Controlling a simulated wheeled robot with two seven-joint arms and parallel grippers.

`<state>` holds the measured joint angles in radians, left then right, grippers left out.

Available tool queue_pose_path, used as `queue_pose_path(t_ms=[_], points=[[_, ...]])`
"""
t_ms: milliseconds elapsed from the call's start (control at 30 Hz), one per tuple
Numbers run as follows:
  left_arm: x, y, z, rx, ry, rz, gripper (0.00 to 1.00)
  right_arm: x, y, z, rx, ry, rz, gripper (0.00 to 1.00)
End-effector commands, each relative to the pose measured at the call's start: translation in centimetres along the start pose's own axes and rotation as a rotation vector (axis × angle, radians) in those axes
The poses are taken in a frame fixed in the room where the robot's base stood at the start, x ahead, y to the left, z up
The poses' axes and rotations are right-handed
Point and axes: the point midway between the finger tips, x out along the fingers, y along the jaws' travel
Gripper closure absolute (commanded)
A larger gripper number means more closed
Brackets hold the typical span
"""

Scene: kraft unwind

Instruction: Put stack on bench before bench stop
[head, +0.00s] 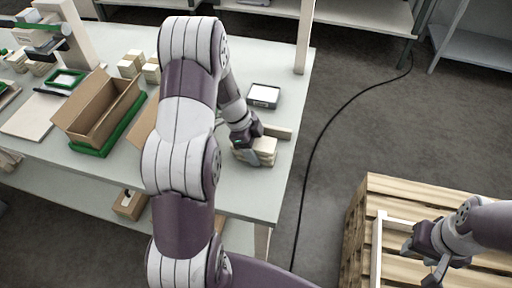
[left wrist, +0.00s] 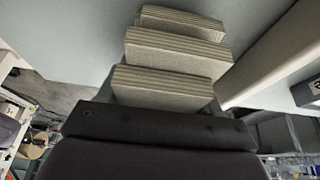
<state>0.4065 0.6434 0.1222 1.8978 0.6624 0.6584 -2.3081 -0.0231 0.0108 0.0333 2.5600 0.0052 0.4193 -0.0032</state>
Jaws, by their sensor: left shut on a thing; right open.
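The stack (head: 264,148) is a small pile of cream, layered pieces at the right end of the pale bench (head: 240,190). My left gripper (head: 247,146) is shut on the stack, low at the bench top; I cannot tell whether the stack touches the bench. In the left wrist view the stack (left wrist: 175,50) shows as ridged, stepped layers beyond the dark gripper body. The bench stop (head: 280,133), a pale bar, lies just behind the stack; it seems to show at right in the left wrist view (left wrist: 275,55). My right gripper (head: 430,262) is open and empty above the pallet.
A dark tray with a white top (head: 264,95) stands behind the stop. A cardboard box (head: 92,108) in a green tray (head: 100,150) and small cream blocks (head: 130,64) are further left. A wooden pallet (head: 400,190) stands at right. A post (head: 304,40) rises at the bench's back corner.

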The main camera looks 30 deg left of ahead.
Motion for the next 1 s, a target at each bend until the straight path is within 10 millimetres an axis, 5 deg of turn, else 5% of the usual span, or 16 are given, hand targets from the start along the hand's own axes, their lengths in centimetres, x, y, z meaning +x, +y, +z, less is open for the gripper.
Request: queue_pose_path(t_ms=[67, 100, 167, 500, 867, 1000], points=[[0.3, 0.0, 0.1, 0.0, 0.0, 0.0, 0.71, 0.5, 0.0, 0.1, 0.0, 0.0, 0.0, 0.57], [0.2, 0.0, 0.1, 0.0, 0.0, 0.0, 0.26, 0.3, 0.0, 0.1, 0.0, 0.0, 0.0, 0.57], [0.2, 0.0, 0.1, 0.0, 0.0, 0.001, 0.11, 0.3, 0.0, 0.0, 0.0, 0.0, 0.0, 0.57], [-0.9, -0.1, 0.0, 0.0, 0.001, -0.003, 0.11, -0.1, 0.0, 0.0, 0.0, 0.0, 0.0, 0.57], [-9.9, 0.0, 0.0, 0.0, -0.001, -0.004, 0.11, 0.9, 0.0, 0.1, 0.0, 0.0, 0.0, 0.57], [-12.1, 0.1, -0.2, -0.006, -0.001, 0.001, 0.11, -0.9, 0.0, -0.1, 0.0, 0.001, 0.0, 0.57]])
